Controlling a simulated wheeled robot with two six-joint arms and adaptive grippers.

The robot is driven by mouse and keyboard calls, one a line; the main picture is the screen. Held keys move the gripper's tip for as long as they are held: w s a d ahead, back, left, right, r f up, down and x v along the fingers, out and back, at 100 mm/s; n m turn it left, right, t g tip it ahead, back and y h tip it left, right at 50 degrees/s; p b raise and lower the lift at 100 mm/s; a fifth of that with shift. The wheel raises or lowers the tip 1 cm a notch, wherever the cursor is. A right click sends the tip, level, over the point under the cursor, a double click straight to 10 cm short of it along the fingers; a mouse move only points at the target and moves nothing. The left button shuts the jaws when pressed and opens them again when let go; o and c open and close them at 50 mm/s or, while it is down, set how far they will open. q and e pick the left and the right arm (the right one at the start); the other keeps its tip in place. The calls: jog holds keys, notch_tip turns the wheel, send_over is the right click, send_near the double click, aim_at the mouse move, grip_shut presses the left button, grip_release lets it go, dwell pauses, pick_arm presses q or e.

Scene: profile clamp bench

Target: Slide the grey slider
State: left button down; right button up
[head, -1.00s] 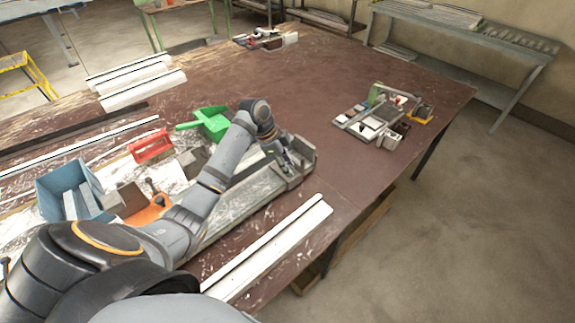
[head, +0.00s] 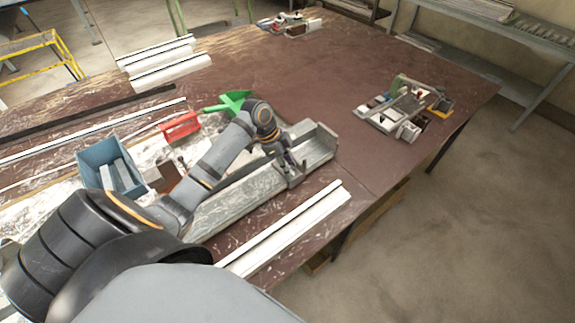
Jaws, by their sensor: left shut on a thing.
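The grey slider (head: 295,178) sits across a long grey metal channel (head: 235,207) on the brown table, short of the channel's far right end. My left gripper (head: 287,160) reaches down to the slider from above and is shut on it. The fingers are small and dark here, so the exact contact is hard to see. Bare channel shows between the slider and the raised far end (head: 322,145). My right gripper is not in view.
A white profile (head: 290,228) lies in front of the channel. Behind it are a green dustpan (head: 235,101), a red box (head: 180,127) and a blue bin (head: 90,160) with grey blocks. A clamp fixture (head: 400,108) stands at the right. The table centre is clear.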

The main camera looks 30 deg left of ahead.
pick_arm(q)
jog(key=c, duration=1.4)
grip_release()
jog(key=shift+s, duration=0.15)
jog(key=shift+a+r, duration=0.15)
jog(key=shift+r, duration=0.05)
jog(key=v, duration=1.1)
jog(key=shift+r, duration=0.35)
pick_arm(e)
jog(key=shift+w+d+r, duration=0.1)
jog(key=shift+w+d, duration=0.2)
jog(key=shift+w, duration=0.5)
pick_arm(q)
jog(key=shift+s+a, duration=0.1)
jog(key=shift+s, duration=0.05)
